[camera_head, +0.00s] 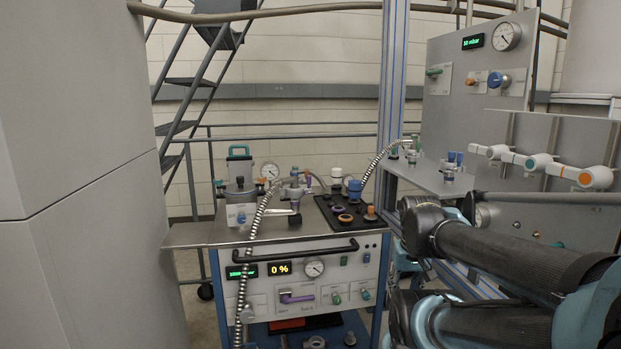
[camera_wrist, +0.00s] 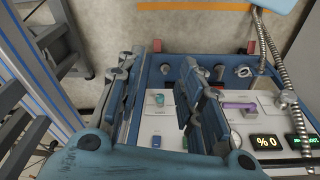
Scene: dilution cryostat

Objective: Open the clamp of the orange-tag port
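The trolley with the vacuum fittings (camera_head: 225,232) stands in the middle of the head view. Orange parts show on its top: an orange ring (camera_head: 345,217) on a black plate (camera_head: 330,203), an orange-topped piece (camera_head: 370,212) beside it, and a small orange piece (camera_head: 260,182) further back left. I cannot tell which is the tagged port, and its clamp is too small to make out. My gripper (camera_wrist: 168,95) is open and empty in the wrist view, with the trolley's front panel (camera_wrist: 165,128) behind its fingers. In the head view my arm reaches in at right.
Ribbed metal hoses (camera_head: 258,220) cross the trolley's top and front. A black handle bar (camera_head: 300,251) runs along its front. A blue-striped post (camera_head: 392,90) stands behind right. A grey cabinet (camera_head: 75,150) fills the left.

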